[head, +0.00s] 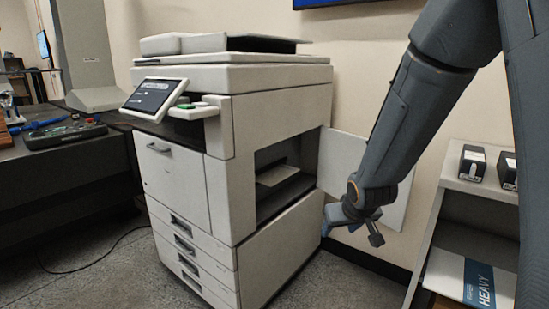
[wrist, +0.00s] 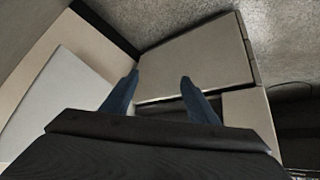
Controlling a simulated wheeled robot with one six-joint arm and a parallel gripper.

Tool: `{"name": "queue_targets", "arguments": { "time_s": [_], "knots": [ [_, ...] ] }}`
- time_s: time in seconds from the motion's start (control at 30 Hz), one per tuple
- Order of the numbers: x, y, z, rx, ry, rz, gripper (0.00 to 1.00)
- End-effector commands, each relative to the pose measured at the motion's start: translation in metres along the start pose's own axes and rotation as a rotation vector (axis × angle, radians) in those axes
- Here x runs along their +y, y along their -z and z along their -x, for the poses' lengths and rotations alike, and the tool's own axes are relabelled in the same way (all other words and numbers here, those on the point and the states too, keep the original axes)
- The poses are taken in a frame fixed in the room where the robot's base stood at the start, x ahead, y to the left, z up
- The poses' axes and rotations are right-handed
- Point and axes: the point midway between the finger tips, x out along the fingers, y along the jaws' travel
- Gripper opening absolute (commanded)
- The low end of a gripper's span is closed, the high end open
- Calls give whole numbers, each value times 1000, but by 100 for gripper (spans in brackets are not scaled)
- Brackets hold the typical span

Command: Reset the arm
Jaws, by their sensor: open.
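My gripper (head: 352,226) hangs at the lower end of my arm, to the right of the copier's open side in the head view. In the wrist view its two blue-grey fingers (wrist: 160,92) are spread apart with nothing between them. The white copier (head: 232,150) stands upright, with a side door (head: 341,160) swung open. A sheet of paper (head: 277,175) lies inside the opening. The copier's side panel (wrist: 195,60) shows beyond the fingers in the wrist view.
A shelf (head: 462,187) at the right holds two dark boxes (head: 472,163) on top and a package marked HEAVY (head: 478,284) below. A dark bench (head: 60,160) stands at the left with a control box (head: 62,135). The floor (head: 345,285) before the copier's right side is clear.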

Motion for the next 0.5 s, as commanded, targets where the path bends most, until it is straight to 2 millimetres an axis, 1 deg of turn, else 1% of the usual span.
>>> {"name": "queue_targets", "arguments": {
  "time_s": [0.03, 0.1, 0.2, 0.3, 0.5],
  "knots": [
    [2, -18, 18, -47, -9, -19, 54],
    [2, -45, 37, -119, -15, -42, 54],
    [1, -77, 61, -202, -22, -72, 54],
    [-3, -104, 82, -272, -19, -98, 54],
    [-14, -154, 120, -395, -2, -146, 54]
  ]
}}
